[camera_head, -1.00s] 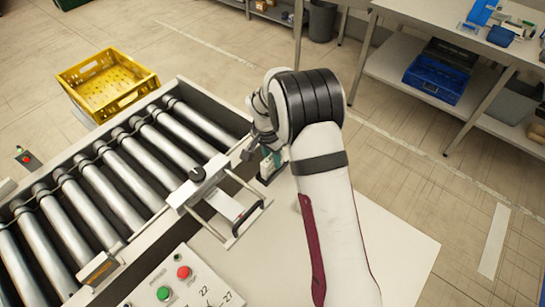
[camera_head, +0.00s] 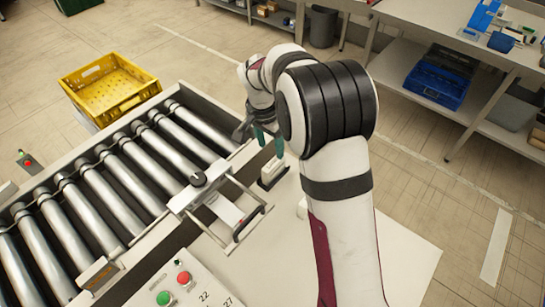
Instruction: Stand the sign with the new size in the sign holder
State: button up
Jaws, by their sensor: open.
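My gripper (camera_head: 268,140) is open, with its green fingers pointing down. It is above and behind a small pale block with a dark top (camera_head: 272,172), which looks like the sign holder, on the white table. Nothing shows between the fingers. I cannot make out a sign standing in the block; the view is too small to be sure. A small white piece (camera_head: 302,208) on the table is partly hidden behind my arm and could be a sign, but I cannot tell.
A roller conveyor (camera_head: 127,188) runs along the left, with a metal frame fixture (camera_head: 222,205) at its near edge. A panel with green and red buttons (camera_head: 180,285) is at the front. A yellow crate (camera_head: 110,88) stands beyond the conveyor. The white table (camera_head: 408,245) is clear at right.

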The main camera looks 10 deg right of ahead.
jog(key=s+d+r+n, duration=0.1)
jog(key=s+d+r, duration=0.1)
jog(key=s+r, duration=0.8)
jog(key=s+f+n+g+y, duration=0.1)
jog(key=s+n+y, duration=0.1)
jog(key=s, duration=2.1)
jog(key=shift+s+f+y, duration=0.15)
jog(key=shift+y, duration=0.35)
jog(key=shift+d, duration=0.1)
